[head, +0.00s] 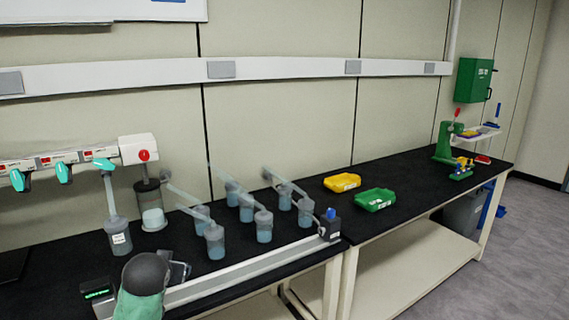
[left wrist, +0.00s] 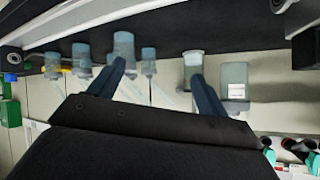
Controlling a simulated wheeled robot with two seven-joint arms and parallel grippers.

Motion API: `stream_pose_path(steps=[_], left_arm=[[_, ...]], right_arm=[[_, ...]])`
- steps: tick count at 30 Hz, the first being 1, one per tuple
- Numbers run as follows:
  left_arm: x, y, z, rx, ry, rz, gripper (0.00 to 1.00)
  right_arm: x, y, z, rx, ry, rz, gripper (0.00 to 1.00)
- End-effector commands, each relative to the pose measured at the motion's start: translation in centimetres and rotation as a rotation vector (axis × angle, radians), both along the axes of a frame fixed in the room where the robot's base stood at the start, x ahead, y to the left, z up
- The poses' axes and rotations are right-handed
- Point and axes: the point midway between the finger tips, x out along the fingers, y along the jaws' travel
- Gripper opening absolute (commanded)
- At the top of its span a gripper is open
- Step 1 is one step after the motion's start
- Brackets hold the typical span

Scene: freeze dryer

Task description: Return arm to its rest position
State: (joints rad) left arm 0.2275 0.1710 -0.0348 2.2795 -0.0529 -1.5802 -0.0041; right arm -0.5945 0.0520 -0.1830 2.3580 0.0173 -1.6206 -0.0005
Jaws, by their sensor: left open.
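My left gripper (left wrist: 157,74) shows in the left wrist view with its two dark fingers spread apart and nothing held between them. Behind the fingers are several clear jars, among them a labelled jar (left wrist: 235,85) on the right and a blue-tinted jar (left wrist: 82,60) on the left. In the head view, a grey and green rounded part of my arm (head: 146,277) is at the bottom left, in front of the black bench; the gripper's fingers cannot be made out clearly there. My right gripper is in neither view.
The freeze dryer manifold (head: 75,160) has teal valves and a hanging labelled flask (head: 119,237). Several flasks with blue contents (head: 214,241) stand mid-bench behind a pale rail (head: 250,268). A yellow tray (head: 342,182) and green tray (head: 375,199) lie right. The black bench around them is mostly clear.

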Motion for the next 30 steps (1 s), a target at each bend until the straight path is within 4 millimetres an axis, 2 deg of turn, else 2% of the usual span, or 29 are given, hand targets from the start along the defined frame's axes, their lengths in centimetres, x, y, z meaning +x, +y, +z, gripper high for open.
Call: stream_pose_path(steps=[1, 3, 12, 21, 30], left_arm=[[-1.4, -1.2, -2.4, -0.013, 0.043, -0.020, 0.77], [-3.1, -2.6, -5.2, -0.029, 0.096, -0.044, 0.77], [-11.7, -7.9, -15.7, -0.092, 0.299, -0.128, 0.77], [-21.4, -11.6, -24.2, -0.149, 0.486, -0.171, 0.77], [-32.2, -13.8, -31.3, -0.197, 0.684, -0.177, 0.77]], right_arm=[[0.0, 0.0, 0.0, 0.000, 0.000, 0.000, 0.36], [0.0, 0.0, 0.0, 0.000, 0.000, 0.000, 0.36], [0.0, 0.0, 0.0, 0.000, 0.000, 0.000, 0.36], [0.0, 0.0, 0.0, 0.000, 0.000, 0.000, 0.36], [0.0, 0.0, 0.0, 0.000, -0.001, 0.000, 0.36]])
